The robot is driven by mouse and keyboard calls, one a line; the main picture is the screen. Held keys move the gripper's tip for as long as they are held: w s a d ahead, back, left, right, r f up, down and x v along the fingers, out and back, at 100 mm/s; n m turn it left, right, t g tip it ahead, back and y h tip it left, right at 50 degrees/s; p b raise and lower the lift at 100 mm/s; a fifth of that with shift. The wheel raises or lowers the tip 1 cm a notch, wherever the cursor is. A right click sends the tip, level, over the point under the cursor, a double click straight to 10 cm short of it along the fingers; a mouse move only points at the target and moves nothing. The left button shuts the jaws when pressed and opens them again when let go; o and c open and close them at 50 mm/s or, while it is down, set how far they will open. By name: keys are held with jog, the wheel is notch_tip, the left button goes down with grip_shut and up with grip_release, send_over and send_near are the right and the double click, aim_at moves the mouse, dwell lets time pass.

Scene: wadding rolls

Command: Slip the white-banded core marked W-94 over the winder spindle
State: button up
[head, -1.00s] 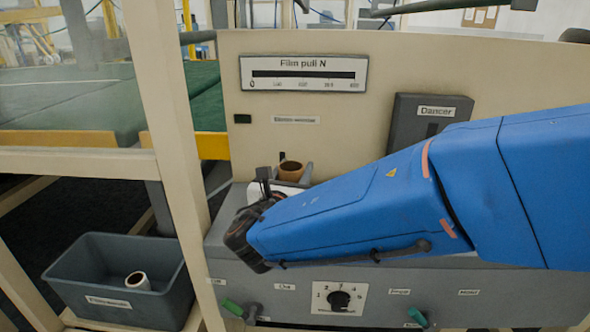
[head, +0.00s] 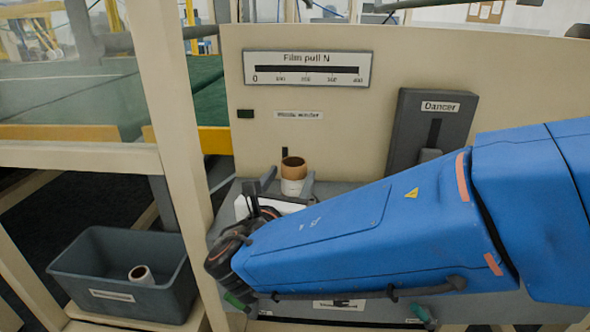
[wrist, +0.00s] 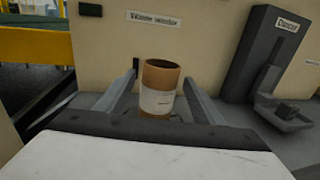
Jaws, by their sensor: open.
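A brown core (head: 293,164) with a white band stands upright on the grey machine top, in front of the cream panel. In the wrist view the core (wrist: 159,78) stands between my two grey fingers, with a gap on each side. No W-94 mark is readable on it. My gripper (head: 288,180) is open around the core; its fingers (wrist: 188,82) do not touch it. No spindle shows clearly. A thin dark upright piece shows just behind the core, and I cannot tell what it is. The core's foot is hidden by my gripper.
A grey bin (head: 180,291) at the lower left holds another pale core (head: 141,274), tilted. A cream post (head: 178,130) stands between the bin and the machine. The dark Dancer unit (head: 436,128) is to the right. The Film pull gauge (head: 307,68) is above.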

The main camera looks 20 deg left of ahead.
jog(key=shift+s+d, duration=0.15)
jog(key=shift+s, duration=2.45)
